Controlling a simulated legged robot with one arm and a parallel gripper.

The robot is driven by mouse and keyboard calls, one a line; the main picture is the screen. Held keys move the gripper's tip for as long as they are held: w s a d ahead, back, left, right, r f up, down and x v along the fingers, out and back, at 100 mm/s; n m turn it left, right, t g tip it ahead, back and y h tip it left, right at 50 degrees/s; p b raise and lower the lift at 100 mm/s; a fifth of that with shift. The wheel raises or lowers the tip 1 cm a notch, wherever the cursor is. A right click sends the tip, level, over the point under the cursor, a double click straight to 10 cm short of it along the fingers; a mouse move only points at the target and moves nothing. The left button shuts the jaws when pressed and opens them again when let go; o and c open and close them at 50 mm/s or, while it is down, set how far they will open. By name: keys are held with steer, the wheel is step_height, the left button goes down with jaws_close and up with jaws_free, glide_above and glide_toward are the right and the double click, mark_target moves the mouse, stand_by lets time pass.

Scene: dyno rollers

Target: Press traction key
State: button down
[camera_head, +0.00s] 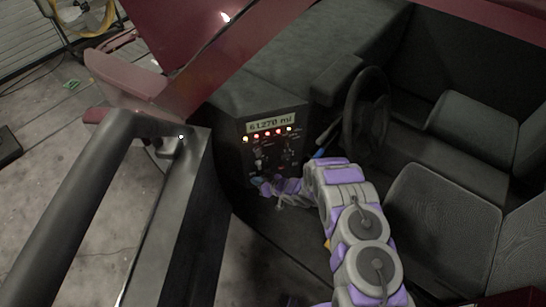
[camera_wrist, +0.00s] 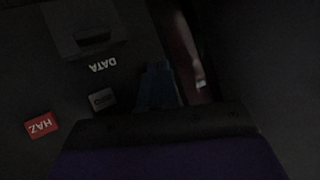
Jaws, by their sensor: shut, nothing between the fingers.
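The control panel (camera_head: 268,150) stands at the left end of the car's dashboard, with small keys and knobs below its lights. My gripper (camera_head: 266,188) is shut and empty at the panel's lower edge, covering part of it; I cannot tell whether it touches. In the dark wrist view, my gripper (camera_wrist: 165,125) fills the bottom. Just left of it is a small grey key (camera_wrist: 102,99) with lettering too dim to read. A red key marked HAZ (camera_wrist: 41,125) is farther left. I cannot tell which key is the traction key.
A display reading 61270 mi (camera_head: 271,124) sits above a row of red and amber lights. The steering wheel (camera_head: 366,110) is right of the panel, with seats (camera_head: 440,225) beyond. The open door (camera_head: 160,220) is on the left. A DATA label (camera_wrist: 103,66) shows in the wrist view.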

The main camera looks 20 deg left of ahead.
steer(key=shift+s+d, duration=0.1)
steer(key=shift+s, duration=0.05)
steer(key=s+d+p, duration=0.2)
steer(key=s+d, duration=0.1)
steer(key=s, duration=0.1)
steer(key=shift+s+d, duration=0.35)
steer(key=shift+d, duration=0.05)
stand_by(0.6)
